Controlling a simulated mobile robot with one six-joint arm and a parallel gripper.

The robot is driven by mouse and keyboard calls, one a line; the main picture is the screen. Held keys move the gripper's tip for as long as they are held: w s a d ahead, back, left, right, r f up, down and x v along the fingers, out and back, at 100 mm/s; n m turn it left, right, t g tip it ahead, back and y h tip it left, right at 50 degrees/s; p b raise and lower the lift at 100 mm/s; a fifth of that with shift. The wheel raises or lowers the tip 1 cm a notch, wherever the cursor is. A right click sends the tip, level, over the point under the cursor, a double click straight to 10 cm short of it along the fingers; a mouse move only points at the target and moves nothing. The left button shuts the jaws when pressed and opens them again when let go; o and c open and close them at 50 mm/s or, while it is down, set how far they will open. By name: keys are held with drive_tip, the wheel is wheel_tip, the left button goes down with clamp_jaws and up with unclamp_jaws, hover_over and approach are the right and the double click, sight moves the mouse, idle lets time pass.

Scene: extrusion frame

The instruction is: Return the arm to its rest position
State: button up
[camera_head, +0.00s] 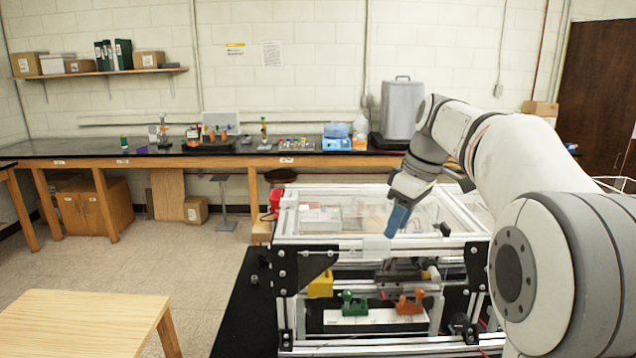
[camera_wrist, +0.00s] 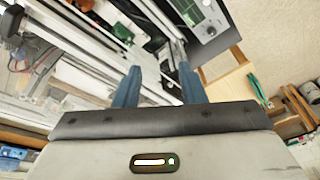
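My white and grey arm reaches in from the right of the head view and bends down toward the extrusion frame (camera_head: 345,254). My gripper (camera_head: 397,219) has blue fingers and hangs over the front part of the frame's top; the head view does not clearly show its height above it. In the wrist view my gripper (camera_wrist: 160,72) has its two blue fingers well apart, with nothing held between them. Silver frame bars (camera_wrist: 90,38) fill the upper left of the wrist view.
Inside the frame's front are a yellow block (camera_head: 321,284), a green part (camera_head: 353,303) and an orange part (camera_head: 410,303). A black-topped bench (camera_head: 90,160) with lab items runs along the back wall. A wooden table (camera_head: 80,320) stands at lower left. The floor between is clear.

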drive_tip(key=s+f+m+t+h, duration=0.1)
drive_tip(key=s+f+m, duration=0.4)
drive_tip(key=s+f, duration=0.3)
drive_tip(key=s+f+m+t+h+b, duration=0.1)
drive_tip(key=s+f+m, duration=0.4)
drive_tip(key=s, duration=1.2)
wheel_tip(320, 180, down, 4)
drive_tip(key=shift+s+a+f+m+h, duration=0.15)
drive_tip(key=shift+a+f+m+h, duration=0.15)
drive_tip(key=shift+h, duration=0.1)
drive_tip(key=shift+c, duration=0.5)
